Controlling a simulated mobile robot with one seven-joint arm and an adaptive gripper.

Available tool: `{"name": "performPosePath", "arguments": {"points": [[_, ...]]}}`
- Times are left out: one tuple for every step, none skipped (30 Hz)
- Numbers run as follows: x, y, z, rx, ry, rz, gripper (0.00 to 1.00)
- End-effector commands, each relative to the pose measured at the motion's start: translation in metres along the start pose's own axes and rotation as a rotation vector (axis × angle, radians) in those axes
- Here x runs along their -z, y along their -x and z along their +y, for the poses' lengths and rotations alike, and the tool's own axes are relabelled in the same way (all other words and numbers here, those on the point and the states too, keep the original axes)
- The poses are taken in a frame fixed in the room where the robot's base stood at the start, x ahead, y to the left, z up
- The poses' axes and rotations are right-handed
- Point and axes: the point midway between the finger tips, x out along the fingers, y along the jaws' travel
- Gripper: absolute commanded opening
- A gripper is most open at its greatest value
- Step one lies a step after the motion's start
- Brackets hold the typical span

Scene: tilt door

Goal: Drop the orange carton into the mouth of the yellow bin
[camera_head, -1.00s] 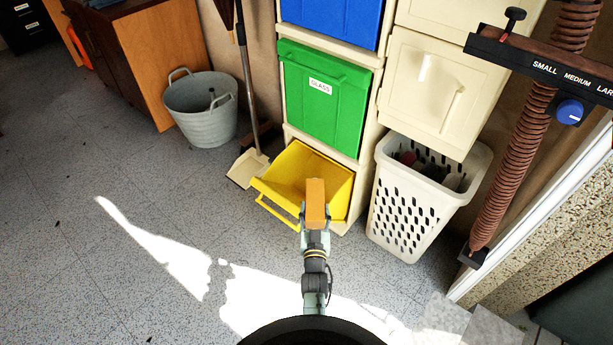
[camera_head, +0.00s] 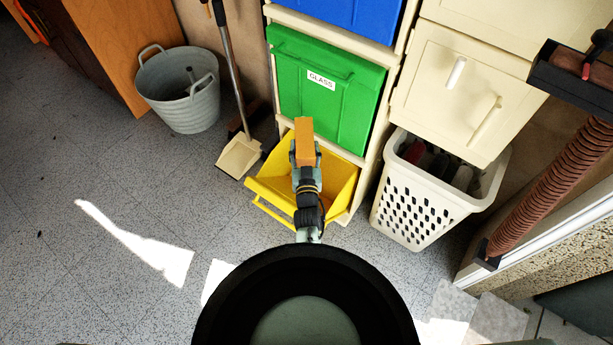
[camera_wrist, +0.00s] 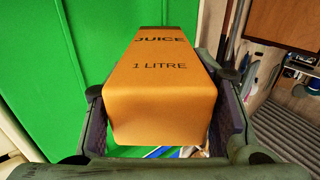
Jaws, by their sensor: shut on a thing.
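The orange carton (camera_head: 304,142) is held in my gripper (camera_head: 305,160), which is shut on it. In the wrist view the carton (camera_wrist: 161,92) fills the middle, with "JUICE" and "1 LITRE" on its face, and the gripper (camera_wrist: 165,120) has a finger on each side. The yellow bin (camera_head: 335,186) is tilted open at the bottom of the column of bins. In the head view the carton and gripper overlap the bin's mouth and the lower edge of the green bin. The height between carton and bin is hard to tell. Part of the bin is hidden behind my gripper.
The shut green bin (camera_head: 325,90), labelled "GLASS", is above the yellow one. A white slotted basket (camera_head: 425,205) stands close on the right. A dustpan (camera_head: 239,156) and a grey metal tub (camera_head: 180,95) stand left. Floor in front is largely clear.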

Motion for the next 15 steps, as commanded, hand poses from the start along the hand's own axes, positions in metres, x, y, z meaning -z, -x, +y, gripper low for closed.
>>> {"name": "performPosePath", "arguments": {"points": [[-0.002, 0.0, 0.0, 0.0, 0.0, 0.0, 0.26], [-0.003, 0.0, 0.0, 0.0, 0.0, 0.0, 0.26], [-0.005, 0.0, 0.0, 0.0, 0.0, 0.0, 0.26], [-0.007, 0.0, 0.0, 0.0, 0.0, 0.0, 0.26], [-0.01, 0.0, 0.0, 0.0, 0.0, 0.0, 0.26], [-0.013, 0.0, 0.0, 0.0, 0.0, 0.0, 0.26], [-0.017, 0.0, 0.0, 0.0, 0.0, 0.0, 0.26], [-0.02, 0.0, 0.0, 0.0, 0.0, 0.0, 0.26], [-0.025, 0.0, 0.0, 0.0, 0.0, 0.0, 0.26], [-0.029, 0.0, 0.0, 0.0, 0.0, 0.0, 0.26], [-0.032, 0.0, 0.0, 0.0, 0.0, 0.0, 0.26], [-0.037, 0.0, 0.0, 0.0, -0.001, 0.0, 0.26], [-0.041, 0.0, 0.0, 0.0, -0.001, 0.0, 0.26], [-0.045, 0.0, 0.0, 0.0, -0.001, 0.0, 0.26], [-0.049, 0.0, 0.0, 0.0, -0.001, 0.0, 0.26]]}}
